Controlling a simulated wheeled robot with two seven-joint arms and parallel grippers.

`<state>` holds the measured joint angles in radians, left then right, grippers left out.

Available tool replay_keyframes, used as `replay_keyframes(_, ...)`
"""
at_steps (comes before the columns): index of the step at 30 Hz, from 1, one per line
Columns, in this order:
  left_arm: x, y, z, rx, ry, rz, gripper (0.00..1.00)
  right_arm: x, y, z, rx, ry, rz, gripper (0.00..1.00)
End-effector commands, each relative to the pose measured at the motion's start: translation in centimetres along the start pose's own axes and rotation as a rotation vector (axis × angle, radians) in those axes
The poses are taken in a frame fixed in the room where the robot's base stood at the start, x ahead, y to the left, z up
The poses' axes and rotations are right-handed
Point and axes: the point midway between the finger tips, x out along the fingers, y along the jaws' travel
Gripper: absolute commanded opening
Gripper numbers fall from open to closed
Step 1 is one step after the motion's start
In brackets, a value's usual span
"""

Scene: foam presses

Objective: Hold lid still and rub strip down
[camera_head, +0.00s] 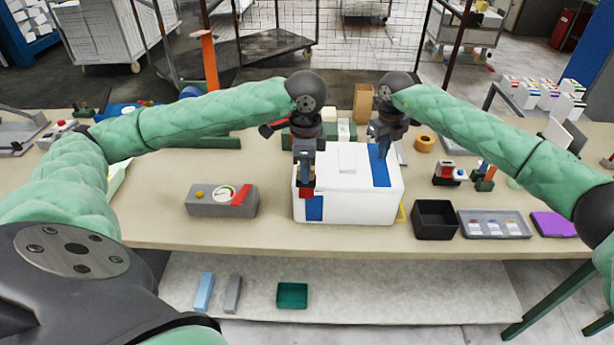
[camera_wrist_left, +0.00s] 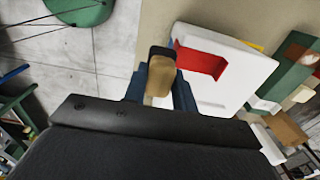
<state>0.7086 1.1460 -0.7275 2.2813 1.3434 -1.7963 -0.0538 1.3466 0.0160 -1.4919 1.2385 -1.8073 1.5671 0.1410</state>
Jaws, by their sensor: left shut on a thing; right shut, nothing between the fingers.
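A white box (camera_head: 355,210) with a white lid (camera_head: 342,184) stands at the front middle of the table. A raised white block (camera_head: 347,156) is on the lid. My left gripper (camera_head: 306,178) is shut on a small tan piece with a dark end (camera_wrist_left: 160,76), at the box's left front edge. A red piece (camera_head: 306,192) shows just below its fingertips. My right gripper (camera_head: 382,148) is shut and empty over the strip's far end; contact there is unclear.
A grey gauge box (camera_head: 212,209) stands left of the white box. A black tray (camera_head: 434,220) and a grey tray with small packets (camera_head: 493,223) stand to its right. Table space between the gauge box and white box is clear.

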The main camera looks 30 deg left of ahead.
Motion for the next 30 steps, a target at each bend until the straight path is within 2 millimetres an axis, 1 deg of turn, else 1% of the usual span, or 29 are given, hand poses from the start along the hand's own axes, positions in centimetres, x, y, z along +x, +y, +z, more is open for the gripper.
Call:
replay_keyframes(1,0.1,0.0,0.0,0.0,0.0,0.0,0.09,0.5,0.0,-0.1,0.0,0.004,0.001,0.0)
replay_keyframes(2,0.1,0.0,0.0,0.0,0.0,0.0,0.09,0.5,0.0,-0.1,0.0,0.004,0.001,0.0)
replay_keyframes(8,0.2,0.0,0.0,0.0,0.0,0.0,0.09,-0.2,0.0,-0.1,0.0,0.004,0.0,0.0)
replay_keyframes(30,1.0,0.0,0.0,0.0,0.0,0.0,0.09,-5.2,-0.1,0.0,0.001,0.001,-0.001,0.0)
